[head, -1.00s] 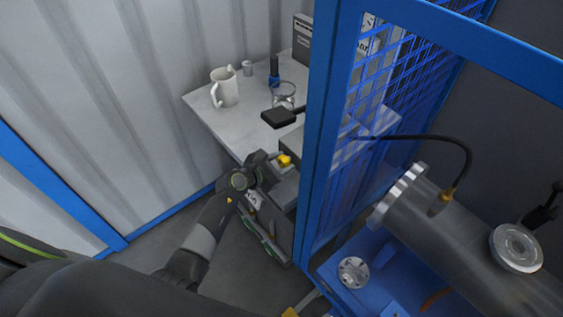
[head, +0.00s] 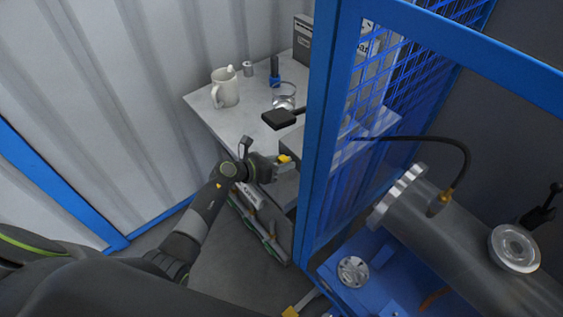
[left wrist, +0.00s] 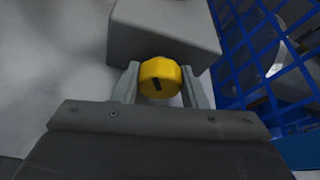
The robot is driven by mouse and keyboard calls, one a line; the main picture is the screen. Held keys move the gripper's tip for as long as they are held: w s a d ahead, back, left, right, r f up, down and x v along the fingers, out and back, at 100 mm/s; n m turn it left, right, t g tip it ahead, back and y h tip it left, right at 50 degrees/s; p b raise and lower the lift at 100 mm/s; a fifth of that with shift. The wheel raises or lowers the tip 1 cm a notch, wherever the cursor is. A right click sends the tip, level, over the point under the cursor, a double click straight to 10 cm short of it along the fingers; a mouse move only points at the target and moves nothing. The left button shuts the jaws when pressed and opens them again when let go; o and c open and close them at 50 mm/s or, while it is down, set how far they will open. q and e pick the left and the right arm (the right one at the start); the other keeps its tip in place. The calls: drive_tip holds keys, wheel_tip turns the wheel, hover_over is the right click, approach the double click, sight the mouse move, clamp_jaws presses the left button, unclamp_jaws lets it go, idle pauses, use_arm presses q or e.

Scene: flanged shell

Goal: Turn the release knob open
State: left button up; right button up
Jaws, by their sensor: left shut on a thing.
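The yellow release knob (left wrist: 160,76) sits on the front of a grey box (left wrist: 165,28) and has a dark mark on its face. In the left wrist view my left gripper (left wrist: 160,88) has one finger on each side of the knob and is shut on it. In the head view the left gripper (head: 277,167) reaches in from the left to the yellow knob (head: 285,159), beside the blue cage post. The knob is partly hidden there by the gripper. My right gripper does not show.
A table (head: 212,117) behind holds a white mug (head: 225,88), a glass (head: 284,95), a blue-and-black tool (head: 274,72) and a small metal cylinder (head: 248,68). A blue post (head: 322,130) and mesh (head: 405,80) stand close right of the gripper. A flanged grey cylinder (head: 450,235) lies beyond.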

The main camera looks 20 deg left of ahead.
use_arm(q)
drive_tip(key=shift+n, duration=0.3)
idle(0.4)
drive_tip(key=o, duration=1)
drive_tip(key=shift+c, duration=0.2)
drive_tip(key=b+v, duration=0.2)
drive_tip(key=v, duration=1.5)
drive_tip(key=shift+a, duration=0.4)
